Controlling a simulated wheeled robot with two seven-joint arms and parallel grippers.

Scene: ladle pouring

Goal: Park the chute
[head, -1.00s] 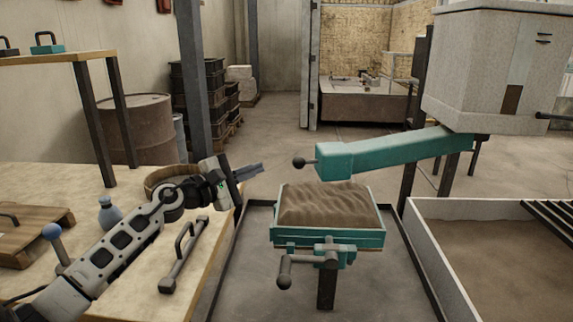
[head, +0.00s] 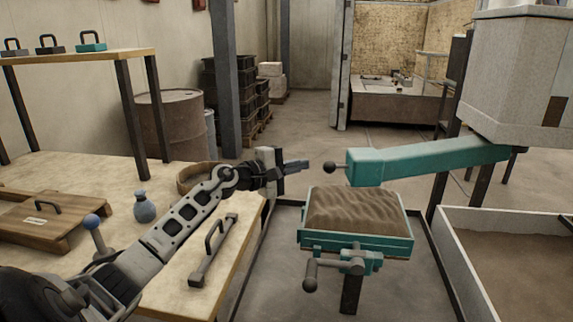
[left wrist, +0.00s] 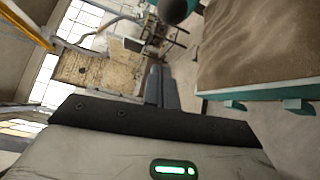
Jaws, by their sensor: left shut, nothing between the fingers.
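The teal chute (head: 430,160) reaches left from below the big grey hopper (head: 515,75), over the back of the sand-filled box. A dark ball knob (head: 330,168) sticks out at its left end. My left gripper (head: 303,165) is shut and empty, its fingertips pointing right, a little to the left of the knob and apart from it in the picture. In the left wrist view the shut fingers (left wrist: 162,87) show near the middle, with a dark round knob (left wrist: 175,10) at the top edge. My right gripper is in neither view.
The teal sand-filled box (head: 358,238) stands on a post with a clamp handle (head: 310,275). A grey-walled bin (head: 500,215) stands at right.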

